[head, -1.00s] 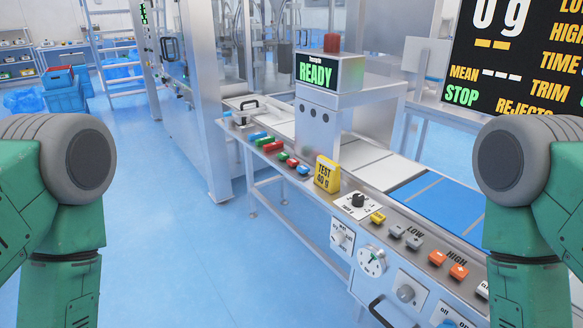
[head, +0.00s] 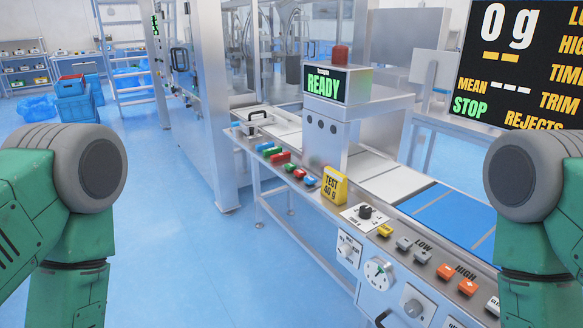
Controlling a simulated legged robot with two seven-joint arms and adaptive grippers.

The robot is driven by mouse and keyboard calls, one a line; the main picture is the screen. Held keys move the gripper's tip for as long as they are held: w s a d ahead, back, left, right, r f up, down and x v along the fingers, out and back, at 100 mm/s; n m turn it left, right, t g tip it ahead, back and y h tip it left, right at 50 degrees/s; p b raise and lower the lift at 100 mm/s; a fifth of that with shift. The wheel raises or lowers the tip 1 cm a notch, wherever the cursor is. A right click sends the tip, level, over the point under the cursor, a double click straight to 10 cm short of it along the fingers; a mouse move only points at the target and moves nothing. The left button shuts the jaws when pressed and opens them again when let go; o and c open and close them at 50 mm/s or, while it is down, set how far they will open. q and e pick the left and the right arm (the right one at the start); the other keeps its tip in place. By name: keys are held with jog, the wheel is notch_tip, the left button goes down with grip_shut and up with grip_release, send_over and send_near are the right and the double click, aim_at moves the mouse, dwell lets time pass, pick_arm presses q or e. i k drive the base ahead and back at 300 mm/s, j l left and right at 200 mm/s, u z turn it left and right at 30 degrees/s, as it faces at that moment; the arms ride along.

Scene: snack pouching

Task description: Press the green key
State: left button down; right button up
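A row of small coloured keys lies on the far part of the long metal console in the head view. A green key (head: 290,166) sits in the near group, beside a red key (head: 299,173) and a blue key (head: 310,181). Farther back, more green, red and blue pieces sit close together, and their exact shapes are too small to tell. Only my green arm links show, at the left and right edges. Both grippers are out of view, and nothing of mine touches the keys.
A yellow test block (head: 333,186) stands on the console just nearer than the keys. A black knob (head: 365,212), orange keys (head: 467,287) and a dial (head: 378,273) lie closer. A display (head: 338,85) reads READY. Blue floor (head: 180,240) left of the console is clear.

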aim_at(290, 166)
jog(key=z, duration=0.3)
jog(key=i+j+z, duration=0.2)
jog(key=z, duration=0.2)
jog(key=i+j+z, duration=0.15)
jog(key=j+z, duration=0.2)
jog(key=i+j+z, duration=0.1)
jog(key=j+z, duration=0.3)
jog(key=i+j, duration=0.1)
jog(key=j, duration=0.4)
jog(key=i+j+z, duration=0.15)
jog(key=j, duration=0.9)
jog(key=i+z, duration=0.05)
